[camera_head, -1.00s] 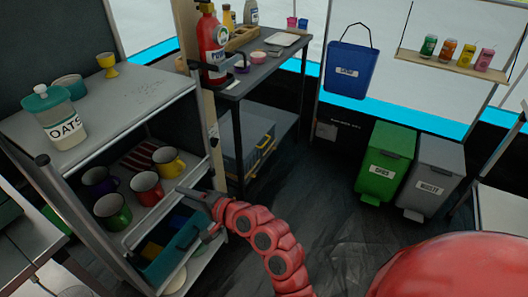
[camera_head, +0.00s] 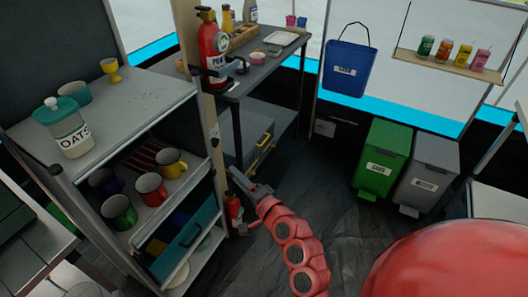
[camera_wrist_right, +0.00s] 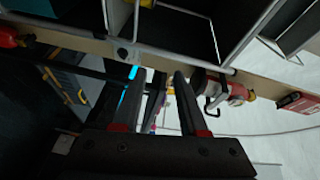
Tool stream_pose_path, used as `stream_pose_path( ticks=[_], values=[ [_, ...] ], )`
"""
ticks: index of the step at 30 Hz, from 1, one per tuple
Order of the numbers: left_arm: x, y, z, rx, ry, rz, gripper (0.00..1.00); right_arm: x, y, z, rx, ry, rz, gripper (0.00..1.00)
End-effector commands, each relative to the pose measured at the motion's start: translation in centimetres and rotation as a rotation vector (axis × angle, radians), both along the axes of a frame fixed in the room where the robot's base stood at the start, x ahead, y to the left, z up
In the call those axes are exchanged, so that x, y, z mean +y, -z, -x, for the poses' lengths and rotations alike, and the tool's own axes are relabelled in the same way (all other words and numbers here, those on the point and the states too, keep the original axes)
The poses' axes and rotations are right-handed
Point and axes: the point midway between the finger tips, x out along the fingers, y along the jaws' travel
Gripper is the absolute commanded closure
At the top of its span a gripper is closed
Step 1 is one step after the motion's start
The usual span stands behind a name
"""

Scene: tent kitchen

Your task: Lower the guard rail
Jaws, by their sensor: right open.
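The metal shelf unit (camera_head: 190,88) stands at the left of the head view. A thin pale rail (camera_head: 172,203) runs along the front of its mug shelf; I cannot tell for sure whether it is the guard rail or the shelf edge. My right gripper (camera_head: 240,193) is open, just right of the unit's right front post, and looks apart from the rail. In the right wrist view its two dark fingers (camera_wrist_right: 160,88) are spread with nothing between them. My left gripper is not in view.
Several mugs (camera_head: 151,188) stand on the middle shelf, with a teal crate (camera_head: 188,240) below. An oats jar (camera_head: 66,133) is on top. A fire extinguisher (camera_head: 213,45) hangs behind. Green (camera_head: 383,158) and grey bins stand right. Dark floor is clear between.

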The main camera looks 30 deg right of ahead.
Motion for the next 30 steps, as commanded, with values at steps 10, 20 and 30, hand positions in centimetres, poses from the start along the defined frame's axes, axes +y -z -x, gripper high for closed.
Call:
stream_pose_path(
  ticks=[10,20,30],
  values=[
    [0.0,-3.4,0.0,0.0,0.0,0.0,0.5,-6.0,-3.1,-0.6,-0.148,0.284,0.175,0.58],
    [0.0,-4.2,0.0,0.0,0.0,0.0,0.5,-8.0,-4.5,-0.1,-0.218,0.393,0.266,0.58],
    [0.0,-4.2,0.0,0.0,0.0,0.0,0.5,-8.1,-4.5,-0.1,-0.219,0.394,0.267,0.74]
  ],
)
